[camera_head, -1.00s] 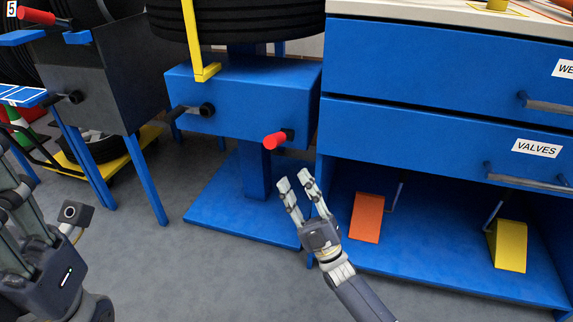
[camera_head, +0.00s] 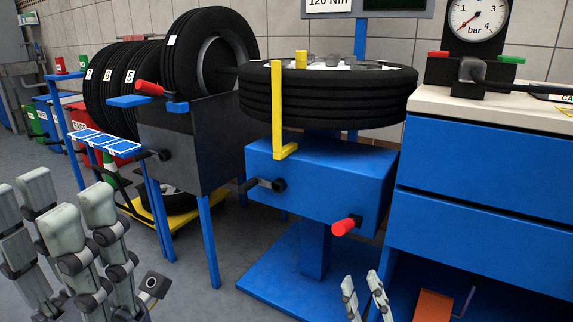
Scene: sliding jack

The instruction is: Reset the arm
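A yellow upright arm (camera_head: 277,105) with a short foot stands at the front of the blue tyre machine (camera_head: 318,178), beside a black tyre (camera_head: 325,105) lying flat on it. A red-handled lever (camera_head: 346,225) and a black-handled lever (camera_head: 266,185) stick out of the machine's front. My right gripper (camera_head: 363,284) is at the bottom edge, its fingers upright, apart and empty, below the red handle and touching nothing visible. My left gripper (camera_head: 50,208) is large at the lower left. Its fingers point up, spread and empty. Its palm is mostly out of frame.
A blue cabinet (camera_head: 480,190) with a pressure gauge (camera_head: 478,18) on top stands at the right. A dark machine (camera_head: 185,145) with upright tyres and a blue tray (camera_head: 104,143) stand at the left. Grey floor lies clear in front.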

